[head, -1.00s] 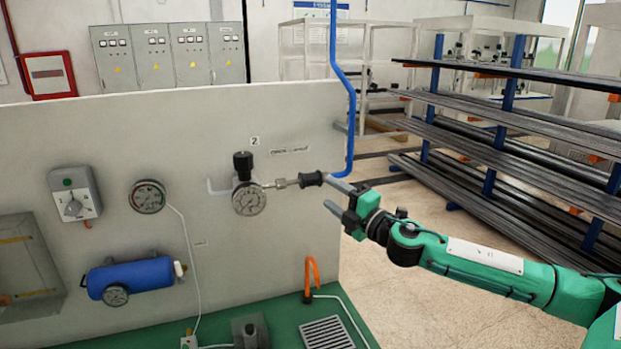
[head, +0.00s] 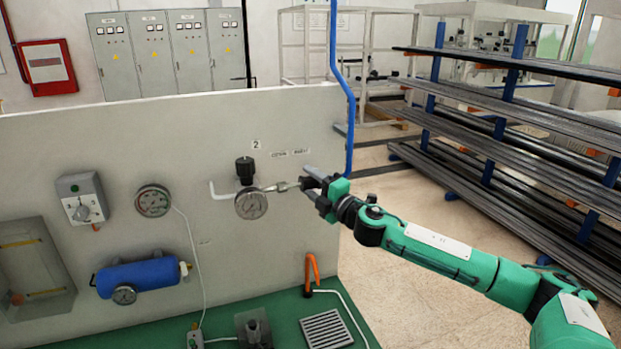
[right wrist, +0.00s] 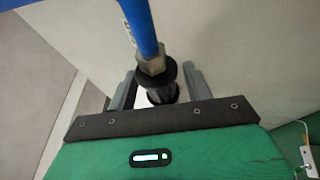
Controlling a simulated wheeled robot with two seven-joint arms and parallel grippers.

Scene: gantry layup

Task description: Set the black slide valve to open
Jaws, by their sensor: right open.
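The black slide valve (head: 307,183) is a dark ribbed sleeve on the metal line sticking out to the right from the gauge. It is partly hidden by my right gripper in the head view. In the right wrist view the black sleeve (right wrist: 164,82), with its flange and a metal nut, sits between my two grey fingers. My right gripper (head: 309,184) is open around it, with a finger on each side; contact cannot be told. It also shows in the right wrist view (right wrist: 160,88). My left gripper is not in view.
A blue hose (head: 350,120) runs down to the valve's end. A round gauge (head: 251,204) and black knob (head: 245,168) are left of the valve on the grey panel (head: 120,130). An orange lever (head: 312,270) stands below. A rack of bars (head: 520,130) is behind at right.

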